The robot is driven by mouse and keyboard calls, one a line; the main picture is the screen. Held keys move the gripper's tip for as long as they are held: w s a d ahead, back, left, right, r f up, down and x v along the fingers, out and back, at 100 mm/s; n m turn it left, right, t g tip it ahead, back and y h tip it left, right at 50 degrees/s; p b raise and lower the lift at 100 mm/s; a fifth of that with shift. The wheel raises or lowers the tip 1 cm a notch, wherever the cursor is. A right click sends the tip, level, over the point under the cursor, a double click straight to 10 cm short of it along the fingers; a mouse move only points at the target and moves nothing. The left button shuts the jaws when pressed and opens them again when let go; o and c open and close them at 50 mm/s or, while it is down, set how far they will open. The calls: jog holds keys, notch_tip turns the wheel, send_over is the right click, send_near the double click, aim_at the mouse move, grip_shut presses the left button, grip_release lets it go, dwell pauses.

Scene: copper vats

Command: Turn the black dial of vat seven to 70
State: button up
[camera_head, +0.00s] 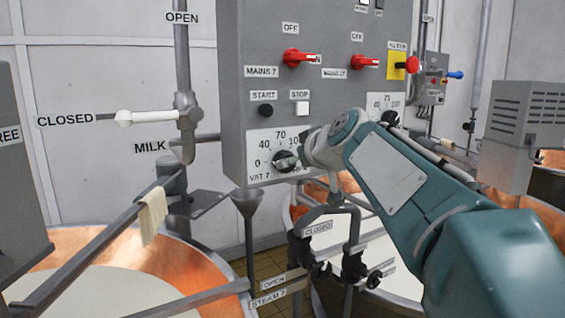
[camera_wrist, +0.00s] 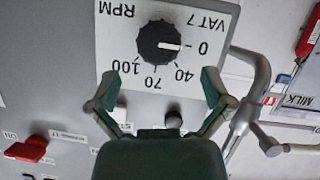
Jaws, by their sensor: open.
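The black dial of vat seven (camera_head: 281,158) sits on a white scale plate (camera_head: 257,170) marked 0, 40, 70, 100 and RPM. The wrist view shows the plate upside down, with the dial (camera_wrist: 157,42) in full and its white pointer line at 0. My gripper (camera_wrist: 160,82) is open and empty. In the wrist view its two fingertips lie below the dial, one toward each side, and do not enclose it. In the head view my gripper (camera_head: 303,157) is at the dial's right side and hides part of the plate. Contact cannot be told.
The grey control box (camera_head: 232,80) carries red mains switches (camera_head: 300,57), a black start button (camera_head: 265,110) and a white stop button (camera_head: 302,109) above the dial. A milk valve lever (camera_head: 145,117) is at left. Pipes and valves (camera_head: 325,235) stand below, beside copper vats (camera_head: 100,245).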

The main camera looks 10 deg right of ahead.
aim_at(286, 172)
jog(key=x, duration=0.6)
jog(key=shift+s, duration=0.1)
jog(key=c, duration=1.1)
